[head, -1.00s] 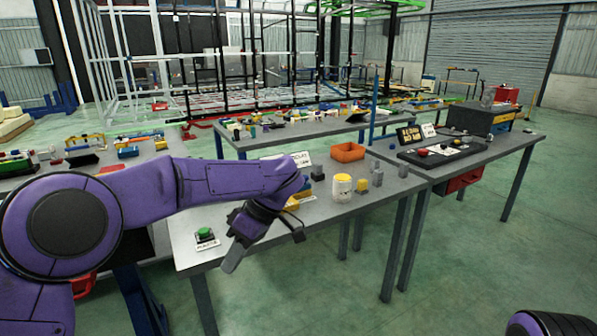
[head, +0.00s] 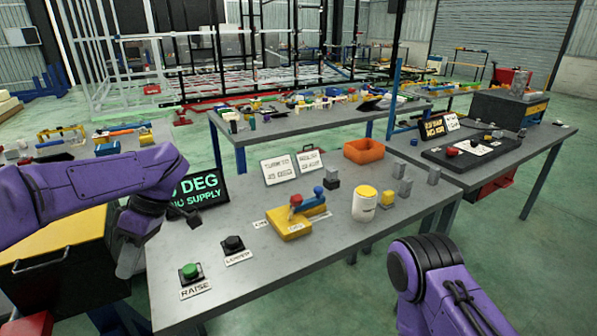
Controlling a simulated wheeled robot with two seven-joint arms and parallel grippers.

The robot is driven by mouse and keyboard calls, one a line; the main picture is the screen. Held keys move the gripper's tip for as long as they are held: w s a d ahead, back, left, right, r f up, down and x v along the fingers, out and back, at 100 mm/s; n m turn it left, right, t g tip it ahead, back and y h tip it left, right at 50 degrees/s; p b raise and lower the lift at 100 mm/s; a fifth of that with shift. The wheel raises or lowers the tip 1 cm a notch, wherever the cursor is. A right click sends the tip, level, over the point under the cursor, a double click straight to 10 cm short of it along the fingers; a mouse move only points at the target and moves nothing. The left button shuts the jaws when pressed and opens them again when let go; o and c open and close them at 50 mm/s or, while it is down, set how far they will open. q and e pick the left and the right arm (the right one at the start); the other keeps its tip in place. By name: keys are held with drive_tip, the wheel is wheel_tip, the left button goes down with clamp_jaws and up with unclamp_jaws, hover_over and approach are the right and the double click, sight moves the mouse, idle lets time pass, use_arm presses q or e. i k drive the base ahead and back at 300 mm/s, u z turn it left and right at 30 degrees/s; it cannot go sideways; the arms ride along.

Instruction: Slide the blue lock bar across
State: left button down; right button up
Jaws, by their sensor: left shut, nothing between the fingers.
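A yellow device (head: 291,228) lies on the near grey table. It carries a red knob and, on its right side, a blue bar with a round blue knob (head: 318,191). I take this blue part to be the lock bar; its exact position along its travel is too small to tell. My left gripper (head: 128,262) is shut and empty, pointing down by the table's left edge. It is well left of the yellow device and touches nothing. Part of my right arm shows at the lower right, but its gripper is not in view.
A green RAISE button (head: 190,273) and a black LOWER button (head: 233,244) sit at the table's near left. A dark display (head: 197,200), white signs (head: 278,169), a yellow-lidded jar (head: 365,204) and an orange bin (head: 364,151) stand around. The table's front middle is clear.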

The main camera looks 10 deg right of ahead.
sight(319, 199)
drive_tip(key=z, duration=0.2)
drive_tip(key=i, duration=0.8)
drive_tip(key=z, duration=1)
drive_tip(key=i, duration=0.55)
drive_tip(key=z, duration=0.45)
